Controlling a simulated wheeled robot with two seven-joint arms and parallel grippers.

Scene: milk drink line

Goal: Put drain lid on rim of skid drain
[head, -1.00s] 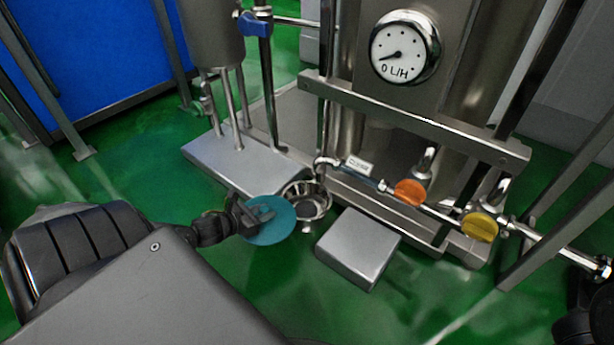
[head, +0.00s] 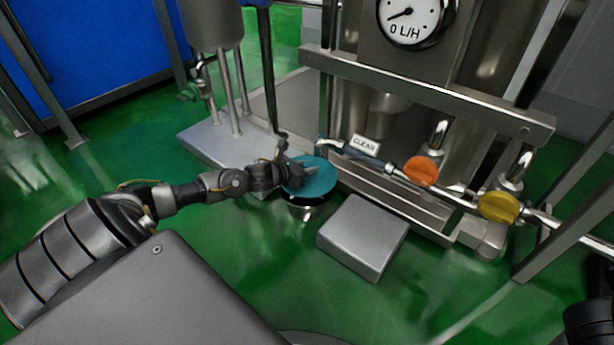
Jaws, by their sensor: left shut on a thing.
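The drain lid is a flat teal disc (head: 314,181) in the middle of the head view. My left gripper (head: 290,177) is shut on its left part, with the fingers over the disc. The skid drain (head: 306,211) is a round metal cup right below the lid, and only its lower front shows. The lid covers its rim and opening from this view. I cannot tell whether the lid touches the rim or is a little above it. My right gripper is not visible; only a dark piece of my right arm seems to show at the lower right corner.
A grey metal block (head: 362,236) stands right of the drain. The skid base plate (head: 210,145) lies behind it. A pipe with a "CLEAR" tag (head: 366,146), an orange valve knob (head: 421,170) and a yellow one (head: 499,207) runs to the right. Green floor is open in front.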

